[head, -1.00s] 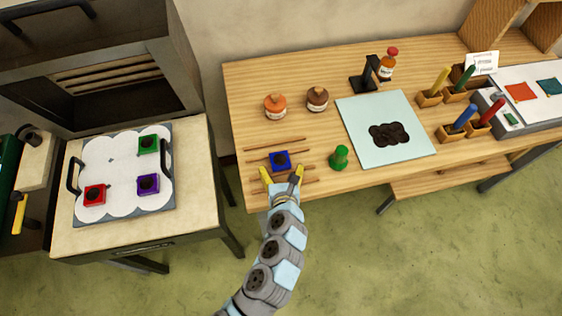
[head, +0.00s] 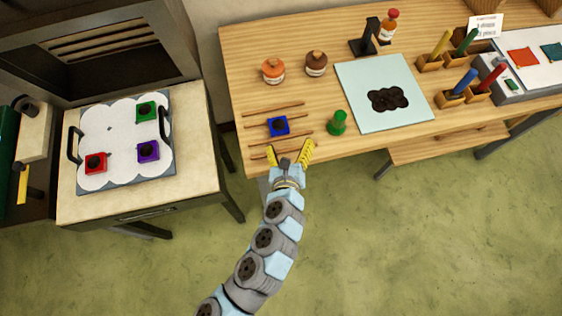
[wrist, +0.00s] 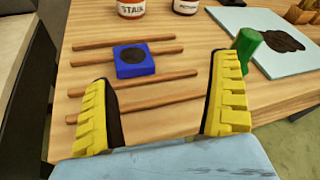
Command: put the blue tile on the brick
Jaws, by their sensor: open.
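The blue tile (head: 278,126), a square with a dark round spot on top, lies across thin wooden sticks (head: 276,108) at the left end of the wooden table. In the wrist view the tile (wrist: 134,67) is ahead of the fingers, slightly left of centre. My gripper (head: 282,151) is at the table's front edge, just in front of the tile, apart from it. Its yellow fingers are wide open and empty. A pale block (head: 38,128) at the far left may be the brick; I cannot tell for sure.
A green object (head: 338,122) stands right of the tile, close to my right finger. Jars (head: 273,70) stand behind. A pale board (head: 372,75) lies to the right. Red, green and purple tiles (head: 148,151) sit on a white scalloped tray (head: 122,172) at left.

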